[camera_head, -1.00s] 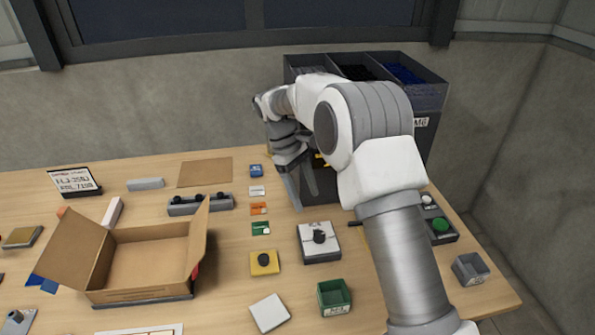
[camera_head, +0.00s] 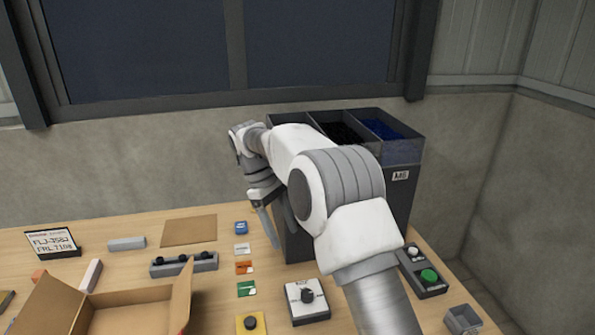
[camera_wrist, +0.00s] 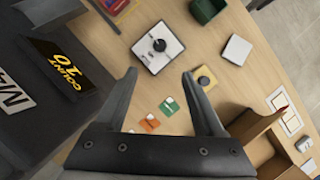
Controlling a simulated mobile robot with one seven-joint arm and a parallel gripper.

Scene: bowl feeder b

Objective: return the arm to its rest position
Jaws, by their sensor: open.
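My gripper (camera_wrist: 160,85) is open and empty in the wrist view, its two fingers spread above the table. In the head view my gripper (camera_head: 275,222) hangs at the left front of the dark feeder (camera_head: 394,205), fingers pointing down. My bent white and grey arm hides much of the feeder's front. In the wrist view the feeder's dark side (camera_wrist: 45,125), with a yellow "COUNT 10" display (camera_wrist: 68,68), is to the left of the fingers.
A white box with a black knob (camera_head: 306,301) stands on the table, with small coloured cards (camera_head: 245,267) left of it. An open cardboard box (camera_head: 135,310) is at lower left. A button box (camera_head: 424,274) is at right. The wall and window lie behind.

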